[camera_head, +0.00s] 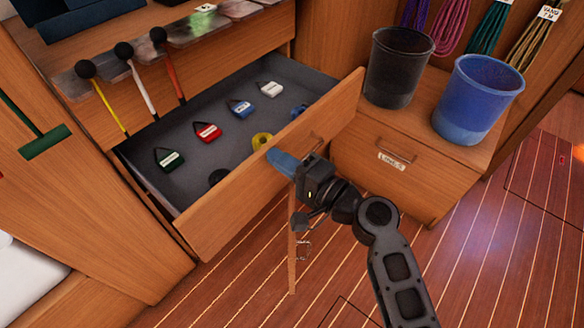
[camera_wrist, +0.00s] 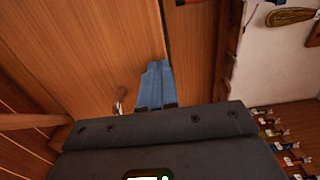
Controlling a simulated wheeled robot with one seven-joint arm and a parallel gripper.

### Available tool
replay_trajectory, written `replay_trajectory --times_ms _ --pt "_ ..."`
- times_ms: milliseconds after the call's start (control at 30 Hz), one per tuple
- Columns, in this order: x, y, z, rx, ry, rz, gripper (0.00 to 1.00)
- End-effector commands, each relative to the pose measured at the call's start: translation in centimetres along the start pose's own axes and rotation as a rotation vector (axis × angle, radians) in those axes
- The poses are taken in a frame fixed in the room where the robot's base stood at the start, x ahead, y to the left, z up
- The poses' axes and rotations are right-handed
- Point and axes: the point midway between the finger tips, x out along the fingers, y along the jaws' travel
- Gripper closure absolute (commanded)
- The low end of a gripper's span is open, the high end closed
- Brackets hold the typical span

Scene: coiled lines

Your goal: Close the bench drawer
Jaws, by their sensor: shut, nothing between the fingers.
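The bench drawer (camera_head: 227,208) is pulled well out of the wooden bench, with its dark grey inside showing. Its wooden front also shows in the wrist view (camera_wrist: 75,60). The drawer holds padlock-like pieces in green, red, blue and white, a yellow ring and other small items. My gripper (camera_head: 283,162) is shut and empty, its blue fingers at the upper edge of the drawer front, right of its middle. In the wrist view the fingers (camera_wrist: 154,80) lie over the wooden front, beside a metal handle (camera_wrist: 120,100). I cannot tell whether they touch it.
Two bins, one black (camera_head: 395,68) and one blue (camera_head: 476,98), stand on a lower cabinet (camera_head: 400,165) to the right. Yellow, white and red levers (camera_head: 140,90) hang over the drawer's left rear. Coiled lines (camera_head: 455,25) hang behind.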

Motion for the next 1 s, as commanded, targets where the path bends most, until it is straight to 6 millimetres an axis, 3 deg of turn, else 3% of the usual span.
replay_trajectory --times_ms 600,800,1000 --pt "16.7 0.5 0.1 -0.003 -0.004 -0.002 1.00" --pt "21.1 0.5 0.1 -0.002 -0.002 -0.003 1.00" --pt "23.9 0.3 0.1 -0.001 -0.002 0.000 1.00"
